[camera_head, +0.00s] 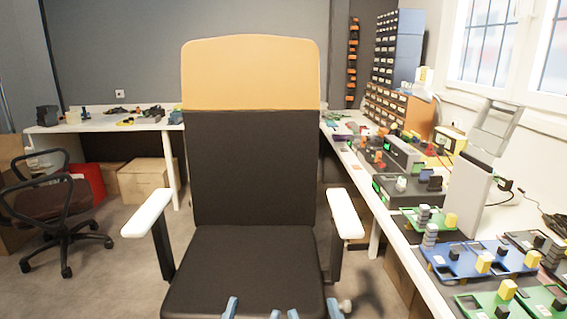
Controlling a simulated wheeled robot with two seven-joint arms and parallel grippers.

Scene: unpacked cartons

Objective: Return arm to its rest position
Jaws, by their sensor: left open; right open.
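My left gripper (253,311) shows only as blue fingertips at the bottom edge of the head view. The tips stand apart with nothing visible between them. My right gripper (314,311) is just to its right, also showing only blue fingertips set apart and empty. Both appear low in front of the seat of a large office chair (252,160). The rest of both arms is out of the picture, and I cannot tell how far the tips are from the seat.
The chair, with white armrests (148,213), blocks the middle. A long white workbench (392,228) with circuit boards (472,260) and devices runs along the right. Another table (100,125), a dark chair (50,205) and cartons (145,180) stand at left. Grey floor (110,280) is clear at lower left.

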